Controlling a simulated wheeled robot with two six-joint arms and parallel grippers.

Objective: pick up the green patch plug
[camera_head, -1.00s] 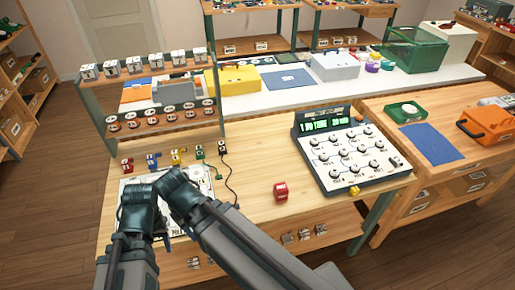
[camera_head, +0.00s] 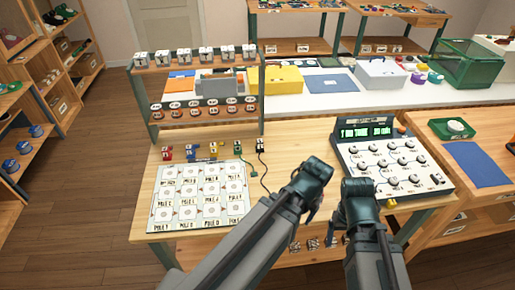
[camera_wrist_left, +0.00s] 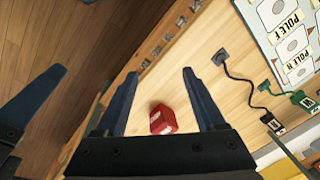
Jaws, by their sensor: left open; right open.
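The green patch plug (camera_head: 239,147) stands at the back of the wooden table, behind the board's right corner, with a green cable. In the left wrist view the green plug (camera_wrist_left: 302,98) is at the right edge, outside my fingers. My left gripper (camera_wrist_left: 160,72) is open and empty, with a red block (camera_wrist_left: 162,120) on the table seen between its fingers. In the head view the left gripper (camera_head: 314,190) is well right of the plug. My right gripper (camera_head: 358,200) is beside it, further right; its fingertips are hard to make out.
Red (camera_head: 166,153), blue (camera_head: 190,152), yellow (camera_head: 213,150) and black (camera_head: 260,145) plugs stand in the same row. A white pole board (camera_head: 200,195) lies in front. A rack (camera_head: 200,120) rises behind. A dial console (camera_head: 390,160) is at the right.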

